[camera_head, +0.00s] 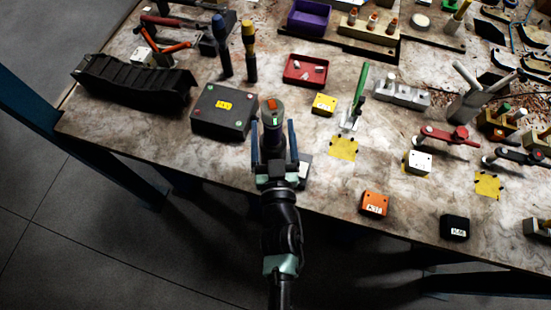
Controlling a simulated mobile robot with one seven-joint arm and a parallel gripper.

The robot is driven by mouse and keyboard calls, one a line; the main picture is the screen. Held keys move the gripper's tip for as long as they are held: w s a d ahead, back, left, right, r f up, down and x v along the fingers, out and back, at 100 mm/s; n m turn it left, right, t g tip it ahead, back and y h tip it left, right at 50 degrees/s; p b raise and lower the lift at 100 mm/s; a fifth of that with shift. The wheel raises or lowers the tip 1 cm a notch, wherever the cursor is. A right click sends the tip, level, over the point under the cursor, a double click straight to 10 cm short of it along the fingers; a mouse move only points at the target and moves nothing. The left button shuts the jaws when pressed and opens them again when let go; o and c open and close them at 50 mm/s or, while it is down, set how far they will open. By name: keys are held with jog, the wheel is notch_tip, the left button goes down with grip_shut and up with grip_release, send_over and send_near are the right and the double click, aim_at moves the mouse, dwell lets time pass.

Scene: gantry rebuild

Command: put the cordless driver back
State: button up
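The cordless driver (272,112) appears to be the dark, rounded tool with an orange patch and a small green light, at the front edge of the bench, right of the dark grey box. My gripper (273,138) reaches in from below, with its two blue-grey fingers spread apart on either side of the tool. The fingers look open, with narrow gaps between them and the tool. The tool's lower part is hidden by my gripper. A grey block (304,168) shows partly behind the right finger; I cannot tell whether it belongs to the driver.
The dark box (222,112) with a yellow label stands close on the left. A yellow block (324,104), a red tray (305,70) and a green-handled clamp (356,95) stand behind and right. An orange block (374,204) sits near the front edge. Bare bench lies around (320,185).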

jog(key=s+b, duration=0.1)
jog(key=s, duration=0.9)
jog(key=shift+d+b, duration=0.3)
